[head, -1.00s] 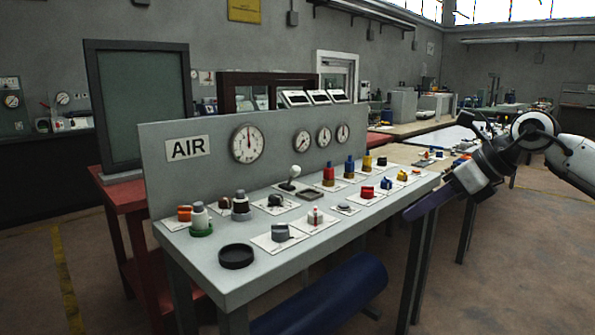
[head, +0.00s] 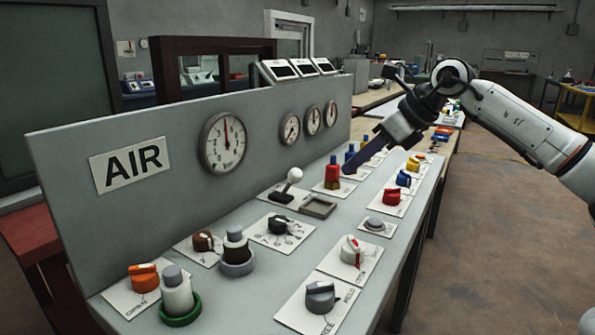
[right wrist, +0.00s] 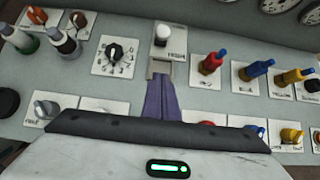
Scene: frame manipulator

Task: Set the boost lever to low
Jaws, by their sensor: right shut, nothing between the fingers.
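A lever with a white ball knob (head: 294,175) stands on a dark base on the grey panel, leaning toward the right in the head view. It also shows at the top of the right wrist view (right wrist: 162,35), on a white plate with small lettering I cannot read surely. I cannot read a boost label. My right gripper (head: 352,170) is over the panel, to the right of the lever and apart from it in the head view. Its purple fingers (right wrist: 160,80) are shut and empty, pointing toward the lever in the wrist view. My left gripper is not in view.
A shallow square tray (head: 319,207) sits beside the lever. An upright board with gauges (head: 223,143) stands behind. Open floor (head: 500,230) lies to the right.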

